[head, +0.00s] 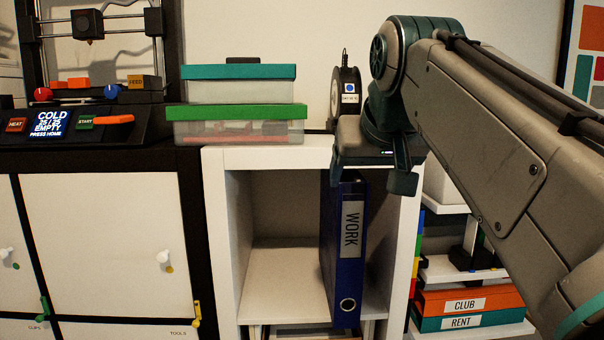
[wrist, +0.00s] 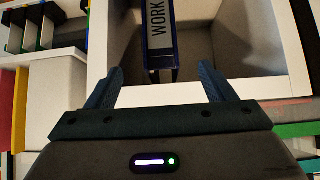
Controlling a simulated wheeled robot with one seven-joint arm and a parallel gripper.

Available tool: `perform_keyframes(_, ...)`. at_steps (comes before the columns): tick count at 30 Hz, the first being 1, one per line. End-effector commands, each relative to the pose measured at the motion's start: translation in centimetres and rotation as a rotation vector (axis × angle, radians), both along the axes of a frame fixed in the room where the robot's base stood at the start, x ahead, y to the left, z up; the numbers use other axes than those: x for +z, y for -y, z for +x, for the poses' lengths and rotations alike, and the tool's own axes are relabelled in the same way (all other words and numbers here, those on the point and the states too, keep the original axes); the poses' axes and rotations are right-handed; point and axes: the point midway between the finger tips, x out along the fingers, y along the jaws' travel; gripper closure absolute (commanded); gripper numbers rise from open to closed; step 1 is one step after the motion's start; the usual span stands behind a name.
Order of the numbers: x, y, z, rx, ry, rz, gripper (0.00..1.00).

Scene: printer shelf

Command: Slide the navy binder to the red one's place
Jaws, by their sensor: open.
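The navy binder (head: 348,260) stands upright, with a white WORK label on its spine, toward the right side of an open white cubby (head: 225,158). In the wrist view its spine (wrist: 160,57) shows at the top centre. My gripper (head: 370,180) is open, in front of the cubby's top edge and over the binder's upper end. In the wrist view the open fingers of my gripper (wrist: 160,82) sit left and right of the binder's line, with nothing between them. I cannot make out a red binder in the cubby.
Two lidded boxes (head: 237,110) and a black spool (head: 345,90) stand on top. A printer (head: 80,125) is at left. Orange CLUB (head: 470,301) and teal RENT (head: 470,321) items lie on the right shelf. The cubby is bare left of the binder.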

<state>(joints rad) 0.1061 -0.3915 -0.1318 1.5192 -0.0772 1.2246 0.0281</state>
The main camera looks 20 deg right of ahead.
Motion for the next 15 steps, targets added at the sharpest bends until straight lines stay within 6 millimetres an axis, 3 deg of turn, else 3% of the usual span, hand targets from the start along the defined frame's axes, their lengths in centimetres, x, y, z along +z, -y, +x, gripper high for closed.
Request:
perform_keyframes(8, -0.7, 0.2, 0.7, 0.001, -0.004, 0.000, 0.24)
perform_keyframes(15, -3.7, 1.0, 3.5, 0.001, -0.005, 0.001, 0.24)
